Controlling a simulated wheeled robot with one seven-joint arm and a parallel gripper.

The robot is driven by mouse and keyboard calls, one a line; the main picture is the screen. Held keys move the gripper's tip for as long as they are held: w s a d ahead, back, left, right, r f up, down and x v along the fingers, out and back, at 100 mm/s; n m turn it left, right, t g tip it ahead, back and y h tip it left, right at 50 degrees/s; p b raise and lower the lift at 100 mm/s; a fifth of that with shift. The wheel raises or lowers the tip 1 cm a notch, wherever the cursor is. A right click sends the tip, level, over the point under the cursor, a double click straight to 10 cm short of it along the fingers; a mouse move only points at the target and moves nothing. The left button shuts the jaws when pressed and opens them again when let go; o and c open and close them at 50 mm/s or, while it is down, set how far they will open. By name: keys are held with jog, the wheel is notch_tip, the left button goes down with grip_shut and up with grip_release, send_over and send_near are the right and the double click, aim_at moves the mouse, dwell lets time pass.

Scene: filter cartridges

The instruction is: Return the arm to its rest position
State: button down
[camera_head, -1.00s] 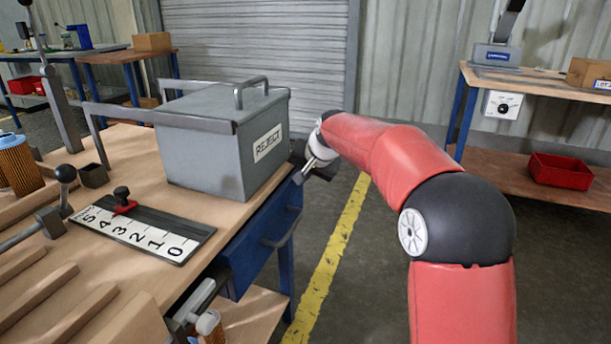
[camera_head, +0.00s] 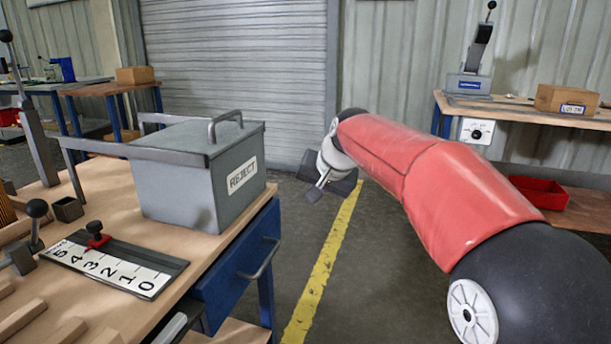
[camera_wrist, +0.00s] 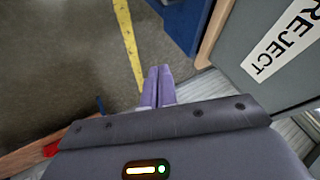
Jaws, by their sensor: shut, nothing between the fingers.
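My arm reaches forward from the right side of the head view, and my gripper (camera_head: 316,190) hangs over the open floor to the right of the workbench. In the wrist view my gripper (camera_wrist: 158,86) shows its two purple fingers together and empty. The grey REJECT box (camera_head: 215,180) stands on the workbench (camera_head: 105,210), left of my gripper and apart from it. Its label side also shows at the right of the wrist view (camera_wrist: 240,55). The arm's base is out of view.
A blue drawer (camera_head: 238,262) with a handle sits under the bench edge. A yellow floor line (camera_head: 318,275) crosses clear floor. A red bin (camera_head: 538,191) is on the right bench's shelf.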

jog(key=s+d+f+n+h, duration=0.1)
jog(key=s+d, duration=0.3)
jog(key=s, duration=0.5)
jog(key=s+d+f+h, duration=0.1)
jog(key=s+d, duration=0.4)
jog(key=s, duration=0.4)
jog(key=s+d+f, duration=0.2)
jog(key=s+f, duration=0.2)
jog(key=s, duration=0.3)
jog(key=s+d+f+n+h, duration=0.1)
jog(key=s+d+f, duration=0.2)
jog(key=s+f, duration=0.2)
jog(key=s, duration=0.3)
jog(key=shift+g+h, duration=0.3)
jog(key=shift+a+f, duration=0.1)
jog(key=shift+a, duration=0.05)
